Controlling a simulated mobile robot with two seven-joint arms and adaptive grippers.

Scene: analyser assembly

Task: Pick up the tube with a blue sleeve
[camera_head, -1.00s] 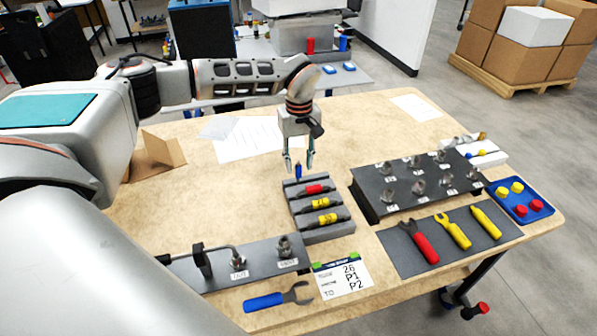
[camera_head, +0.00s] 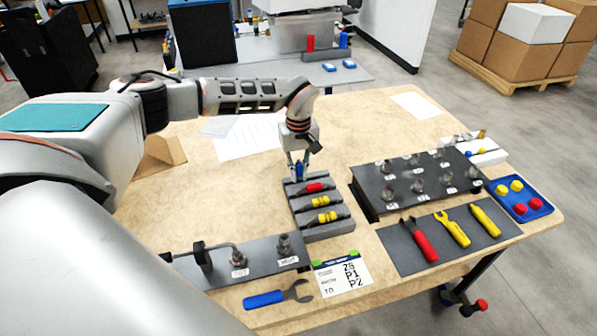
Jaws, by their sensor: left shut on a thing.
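The tube with a blue sleeve (camera_head: 299,170) is at the far end of the grey rack (camera_head: 325,233). My left gripper (camera_head: 299,173) is down at that end, its fingers shut on the blue-sleeved tube, one finger on each side. The gripper covers much of the tube, and I cannot tell whether the tube is clear of the rack. A red-sleeved tube (camera_head: 314,188) and two yellow-sleeved tubes, one in the middle (camera_head: 320,202) and one nearer (camera_head: 327,217), lie in the rack's other slots. My right gripper is not in view.
A black block with several fittings (camera_head: 375,205) stands right of the rack. Red and yellow tools lie on a grey mat (camera_head: 400,262). A fitting plate (camera_head: 215,280), a blue-handled wrench (camera_head: 264,299) and a label card (camera_head: 340,280) are in front. Bare table lies left of the rack.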

